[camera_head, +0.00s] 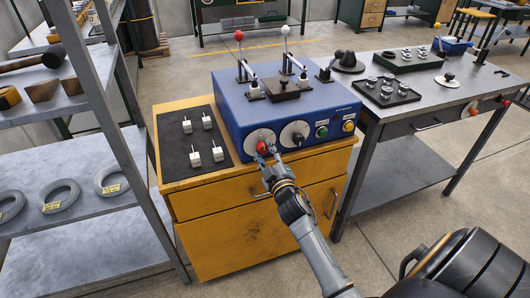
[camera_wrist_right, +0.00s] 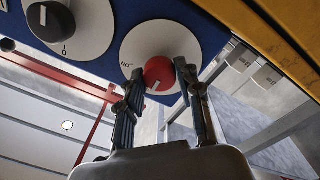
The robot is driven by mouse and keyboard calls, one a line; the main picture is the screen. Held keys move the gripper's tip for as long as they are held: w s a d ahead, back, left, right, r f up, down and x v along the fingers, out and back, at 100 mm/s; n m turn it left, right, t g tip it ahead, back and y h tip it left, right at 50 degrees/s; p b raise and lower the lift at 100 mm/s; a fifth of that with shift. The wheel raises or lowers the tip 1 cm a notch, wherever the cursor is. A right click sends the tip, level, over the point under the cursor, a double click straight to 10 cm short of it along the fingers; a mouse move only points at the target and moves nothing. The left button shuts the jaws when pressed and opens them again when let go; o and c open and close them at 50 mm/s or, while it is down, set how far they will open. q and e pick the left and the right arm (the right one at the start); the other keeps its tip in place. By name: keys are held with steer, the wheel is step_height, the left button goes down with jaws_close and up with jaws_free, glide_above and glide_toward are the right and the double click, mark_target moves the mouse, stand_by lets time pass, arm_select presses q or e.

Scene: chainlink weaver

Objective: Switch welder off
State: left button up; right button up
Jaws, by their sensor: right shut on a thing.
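The blue welder (camera_head: 340,104) stands on a yellow wooden cabinet. On its front, a red knob (camera_head: 261,147) sits on a round white dial at the left. The knob also shows in the right wrist view (camera_wrist_right: 159,74), with a white pointer mark and the letters "NO" on the dial near it. My right gripper (camera_head: 268,151) reaches up from below. In the right wrist view, its fingers (camera_wrist_right: 160,80) are on both sides of the red knob, shut on it. My left gripper is not in view.
A black knob (camera_head: 298,137), a green button (camera_head: 321,132) and a yellow button (camera_head: 348,126) are right of the red knob. A black mat (camera_head: 171,160) with several white pieces lies left of the welder. A metal table (camera_head: 450,100) stands at right, shelves (camera_head: 90,240) at left.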

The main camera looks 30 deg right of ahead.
steer(key=o, duration=1.1)
steer(key=shift+o, duration=0.2)
steer(key=v, duration=1.2)
